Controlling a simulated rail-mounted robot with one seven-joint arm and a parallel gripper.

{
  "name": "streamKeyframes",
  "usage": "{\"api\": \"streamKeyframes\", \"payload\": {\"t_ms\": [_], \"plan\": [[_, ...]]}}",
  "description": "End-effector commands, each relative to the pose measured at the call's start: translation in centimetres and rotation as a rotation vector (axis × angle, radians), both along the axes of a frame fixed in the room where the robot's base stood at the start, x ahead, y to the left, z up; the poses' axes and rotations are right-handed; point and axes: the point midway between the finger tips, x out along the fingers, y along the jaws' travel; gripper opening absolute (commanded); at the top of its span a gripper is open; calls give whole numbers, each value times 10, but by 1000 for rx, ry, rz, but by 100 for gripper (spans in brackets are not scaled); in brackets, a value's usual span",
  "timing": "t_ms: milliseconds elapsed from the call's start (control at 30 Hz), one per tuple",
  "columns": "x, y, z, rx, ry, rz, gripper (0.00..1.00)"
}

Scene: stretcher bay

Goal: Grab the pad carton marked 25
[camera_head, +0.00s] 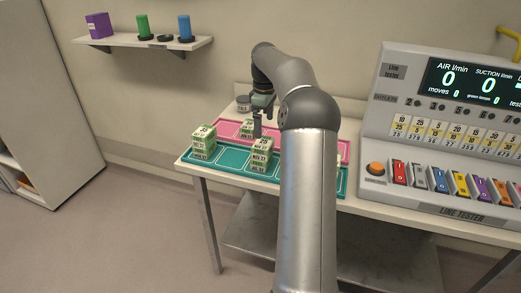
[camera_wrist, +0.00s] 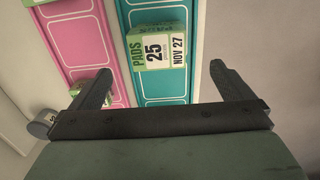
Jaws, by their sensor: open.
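The green and white pad carton marked 25 (camera_wrist: 153,51) shows its label, "PADS 25" and "NOV 27", in the wrist view. It lies over the teal mat (camera_wrist: 165,88). In the head view it appears to top the front middle stack (camera_head: 261,149). My gripper (camera_wrist: 158,70) is open and empty, its fingers spread on either side of the carton's near edge in the picture and apart from it. In the head view my gripper (camera_head: 257,126) hangs above and behind that stack; its exact height is unclear.
Another carton stack (camera_head: 203,142) stands at the teal mat's left end. A carton (camera_head: 246,128) sits on the pink mat (camera_head: 228,128), partly hidden by my gripper. A grey tub (camera_head: 243,103) stands behind. The line tester console (camera_head: 450,130) stands to the right.

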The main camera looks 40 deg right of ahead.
Motion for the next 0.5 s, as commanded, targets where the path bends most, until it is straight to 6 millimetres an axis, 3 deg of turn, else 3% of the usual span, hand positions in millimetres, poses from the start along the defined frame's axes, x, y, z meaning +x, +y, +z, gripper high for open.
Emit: {"api": "streamKeyframes", "payload": {"t_ms": [200, 500], "plan": [[0, 0, -35, 0, 1, 0, 100], [3, -1, -60, 2, 2, -1, 100]]}}
